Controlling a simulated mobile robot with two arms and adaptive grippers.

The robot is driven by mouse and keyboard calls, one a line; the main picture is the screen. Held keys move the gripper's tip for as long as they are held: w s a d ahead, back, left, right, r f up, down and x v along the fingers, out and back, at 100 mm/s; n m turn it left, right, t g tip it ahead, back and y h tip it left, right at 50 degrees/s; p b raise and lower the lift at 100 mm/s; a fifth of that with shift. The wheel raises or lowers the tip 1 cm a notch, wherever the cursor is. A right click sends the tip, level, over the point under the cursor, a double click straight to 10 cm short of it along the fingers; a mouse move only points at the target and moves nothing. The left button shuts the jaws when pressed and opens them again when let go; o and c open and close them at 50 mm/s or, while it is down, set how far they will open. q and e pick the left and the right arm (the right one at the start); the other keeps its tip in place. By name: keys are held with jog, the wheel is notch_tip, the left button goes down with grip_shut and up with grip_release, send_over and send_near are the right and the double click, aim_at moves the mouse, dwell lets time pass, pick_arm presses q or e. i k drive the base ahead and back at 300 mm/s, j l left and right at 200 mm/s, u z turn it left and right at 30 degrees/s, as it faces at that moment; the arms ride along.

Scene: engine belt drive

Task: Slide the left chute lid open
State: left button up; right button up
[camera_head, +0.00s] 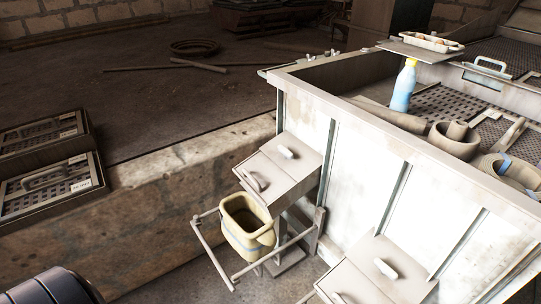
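The left chute (275,190) juts from the pale wall of the large bin near the middle of the view. Its sloping lid (305,150) has a small white handle (285,152), and a second, darker handle (252,180) sits lower down. No opening shows in the top of this chute. A yellowish bucket (246,225) with a blue band is in front of and below it, within a metal frame. A dark rounded part of my arm (52,288) shows at the bottom left corner. Neither of my grippers is in view.
A second chute (365,275) with a white handle (385,268) is at the lower right, partly cut off. A blue bottle with a yellow cap (403,88) stands in the bin. Dark crates (50,190) lie at the left. A stone ledge (150,190) runs behind the bucket.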

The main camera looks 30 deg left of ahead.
aim_at(267, 181)
jog(key=u, duration=1.05)
